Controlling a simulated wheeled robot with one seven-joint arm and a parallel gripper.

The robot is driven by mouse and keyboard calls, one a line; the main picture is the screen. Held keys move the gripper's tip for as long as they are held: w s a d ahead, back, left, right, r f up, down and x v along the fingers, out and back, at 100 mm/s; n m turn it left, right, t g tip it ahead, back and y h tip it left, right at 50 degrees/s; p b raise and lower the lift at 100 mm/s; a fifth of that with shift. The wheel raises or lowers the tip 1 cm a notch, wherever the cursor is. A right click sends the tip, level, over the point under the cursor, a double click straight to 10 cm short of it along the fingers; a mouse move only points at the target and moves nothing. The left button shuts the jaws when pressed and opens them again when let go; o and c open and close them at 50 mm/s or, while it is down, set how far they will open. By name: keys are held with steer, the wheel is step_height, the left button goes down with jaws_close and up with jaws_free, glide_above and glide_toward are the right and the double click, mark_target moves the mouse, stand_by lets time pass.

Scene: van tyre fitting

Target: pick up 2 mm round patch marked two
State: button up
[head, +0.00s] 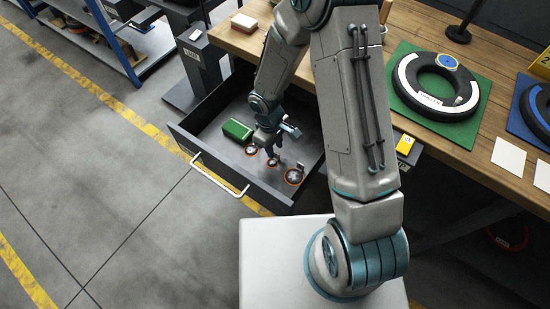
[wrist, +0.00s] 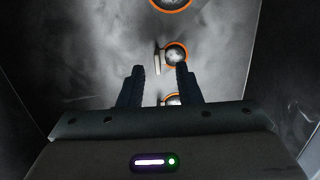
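Round patches with orange rims lie in a row on the floor of the open drawer (head: 205,150). In the head view one patch (head: 251,150) is on the left and another (head: 294,177) on the right; my gripper (head: 272,154) hangs over the drawer between them. In the wrist view one patch (wrist: 177,53) with a small pale upright tab (wrist: 157,60) lies just beyond my fingertips (wrist: 160,70). Another patch (wrist: 172,4) is cut by the top edge, and a third (wrist: 171,100) shows between the fingers. My fingers are apart with nothing clearly held. The markings are unreadable.
A green box (head: 237,130) lies at the drawer's left. The drawer walls stand close around my gripper. The wooden bench (head: 400,25) holds a tyre (head: 436,85) on a green mat and white cards (head: 508,156). A yellow device (head: 405,144) sits at the bench's near edge.

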mark_target(276, 153)
steer(key=shift+d+f, duration=0.2)
steer(key=shift+f, duration=1.7)
jaws_close()
